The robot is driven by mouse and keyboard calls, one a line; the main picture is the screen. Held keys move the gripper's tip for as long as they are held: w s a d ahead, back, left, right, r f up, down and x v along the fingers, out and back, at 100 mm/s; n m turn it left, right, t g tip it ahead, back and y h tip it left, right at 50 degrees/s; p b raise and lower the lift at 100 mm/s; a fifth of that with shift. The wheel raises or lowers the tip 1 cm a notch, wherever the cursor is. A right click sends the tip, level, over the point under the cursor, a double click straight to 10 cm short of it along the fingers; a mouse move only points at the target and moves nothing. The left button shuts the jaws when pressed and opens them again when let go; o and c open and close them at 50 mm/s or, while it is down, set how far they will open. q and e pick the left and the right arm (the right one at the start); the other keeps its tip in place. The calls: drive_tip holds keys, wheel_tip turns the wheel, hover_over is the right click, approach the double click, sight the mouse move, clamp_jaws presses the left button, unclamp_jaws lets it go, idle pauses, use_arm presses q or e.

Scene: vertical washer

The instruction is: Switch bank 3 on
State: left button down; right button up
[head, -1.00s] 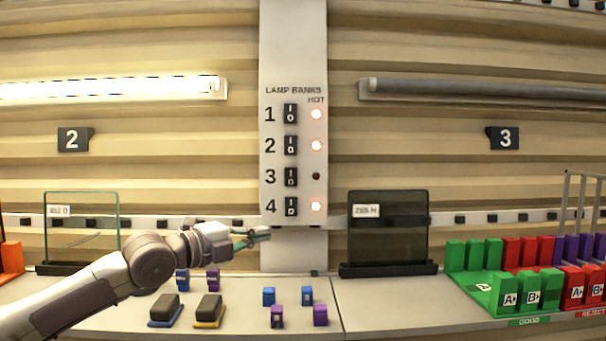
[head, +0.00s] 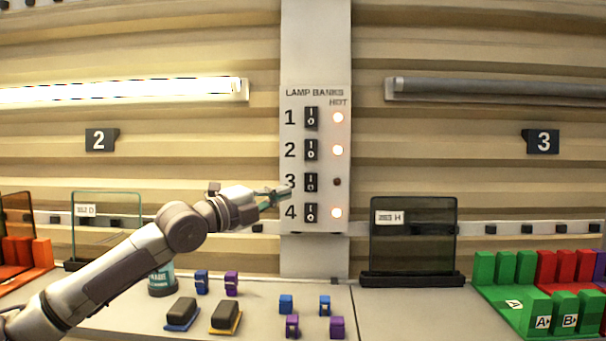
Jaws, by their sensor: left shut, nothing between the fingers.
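The lamp banks panel (head: 325,230) is on the white column at the centre, with rocker switches numbered 1 to 4. The bank 3 switch (head: 311,182) is in the third row, and its indicator (head: 337,182) is dark. The indicators for rows 1, 2 (head: 337,150) and 4 are lit. The lamp tube (head: 490,89) above sign 3 (head: 543,141) is dark. My left gripper (head: 288,192) is shut and empty. Its tip appears just left of and slightly below the bank 3 switch, overlapping the number 3; I cannot tell whether it touches the panel. My right gripper is not in view.
Beside the panel, a dark plate (head: 413,240) stands on a black base at right. Small blue and purple blocks and two dark-topped pads (head: 181,312) lie on the bench below. Green and red bins (head: 535,305) are at far right. A lit tube (head: 120,92) is at left.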

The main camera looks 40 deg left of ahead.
sight(314, 176)
use_arm(q)
drive_tip(key=w+p, duration=0.1)
drive_tip(key=w, duration=0.2)
drive_tip(key=w+r+p, duration=0.1)
drive_tip(key=w+p, duration=0.1)
drive_tip(key=w, duration=0.1)
drive_tip(key=w+p, duration=0.1)
drive_tip(key=w, duration=0.2)
drive_tip(key=shift+w+a+r+p, duration=0.15)
drive_tip(key=shift+a+r+p, duration=0.1)
drive_tip(key=shift+p, duration=0.1)
drive_tip(key=shift+w, duration=0.1)
drive_tip(key=shift+w+r+p, duration=0.1)
drive_tip(key=shift+r+p, duration=0.25)
drive_tip(key=shift+p, duration=0.3)
drive_tip(key=shift+f, duration=0.25)
